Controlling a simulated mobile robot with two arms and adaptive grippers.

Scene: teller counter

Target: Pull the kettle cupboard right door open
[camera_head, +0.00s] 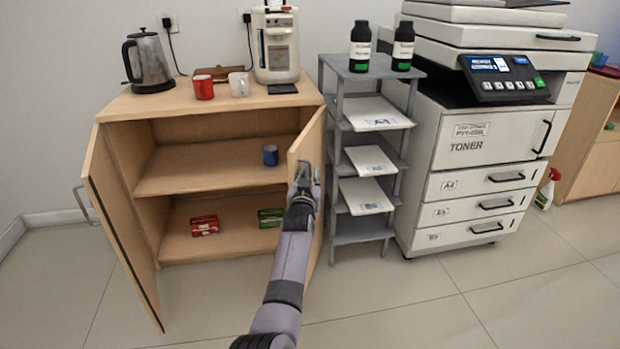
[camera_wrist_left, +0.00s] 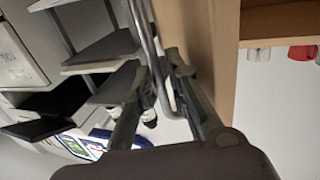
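The kettle cupboard's right door (camera_head: 301,150) stands part open, swung out toward me, with its outer face turned to the right. My left gripper (camera_head: 306,172) is at the handle on that outer face, and it partly hides the handle. In the left wrist view the metal handle (camera_wrist_left: 146,36) runs between my two converging fingers (camera_wrist_left: 161,68), with one finger on the door side of the bar. The fingers appear shut on it. The door panel (camera_wrist_left: 208,45) also shows there. The left door (camera_head: 120,225) is wide open. My right gripper is not in view.
A kettle (camera_head: 147,62), red mug (camera_head: 203,87), white mug (camera_head: 239,84) and coffee machine (camera_head: 276,45) stand on the cupboard top. Inside are a blue mug (camera_head: 270,155), red box (camera_head: 204,225) and green box (camera_head: 271,217). A grey shelf rack (camera_head: 361,231) stands close right.

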